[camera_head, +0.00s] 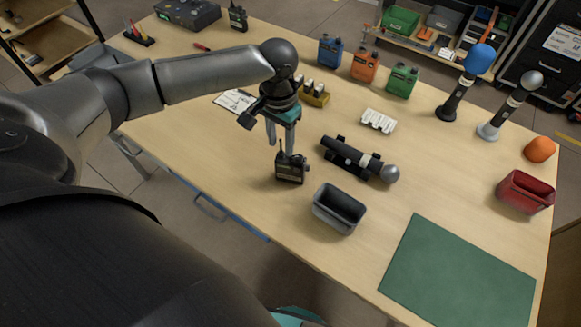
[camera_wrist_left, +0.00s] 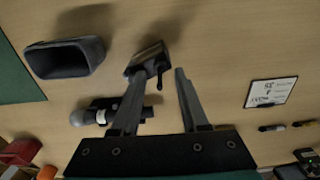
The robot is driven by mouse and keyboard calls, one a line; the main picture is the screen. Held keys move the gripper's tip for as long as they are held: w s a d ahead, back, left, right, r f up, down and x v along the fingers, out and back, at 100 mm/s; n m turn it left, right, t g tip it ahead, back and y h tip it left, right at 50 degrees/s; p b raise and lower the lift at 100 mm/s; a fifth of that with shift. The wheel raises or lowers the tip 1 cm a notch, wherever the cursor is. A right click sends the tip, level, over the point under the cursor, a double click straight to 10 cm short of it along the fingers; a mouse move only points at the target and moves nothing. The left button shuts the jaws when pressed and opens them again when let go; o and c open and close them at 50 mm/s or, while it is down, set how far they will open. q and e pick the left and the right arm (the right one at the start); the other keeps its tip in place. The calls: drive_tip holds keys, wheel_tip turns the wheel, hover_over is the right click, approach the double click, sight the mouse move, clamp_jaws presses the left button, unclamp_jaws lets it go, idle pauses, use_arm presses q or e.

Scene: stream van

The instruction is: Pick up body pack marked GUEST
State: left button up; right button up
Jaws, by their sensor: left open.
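A small black body pack (camera_head: 290,171) with a short antenna stands on the wooden table near its front edge. It also shows in the left wrist view (camera_wrist_left: 148,58). No GUEST marking is legible on it. My left gripper (camera_head: 282,148) points down at this pack, with its fingertips at the pack's top. In the left wrist view the left gripper (camera_wrist_left: 160,76) is open, one fingertip close by the pack and the other apart from it. I cannot tell whether a finger touches it. Another black pack (camera_head: 238,19) stands at the far back left. My right gripper is not in view.
A black microphone (camera_head: 352,157) lies in a cradle just right of the pack. A grey bin (camera_head: 338,208) stands in front. Blue (camera_head: 330,51), orange (camera_head: 364,65) and green (camera_head: 401,80) packs stand behind. A green mat (camera_head: 458,270) lies bare at front right.

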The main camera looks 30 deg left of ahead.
use_arm(q)
clamp_jaws()
idle(1.4)
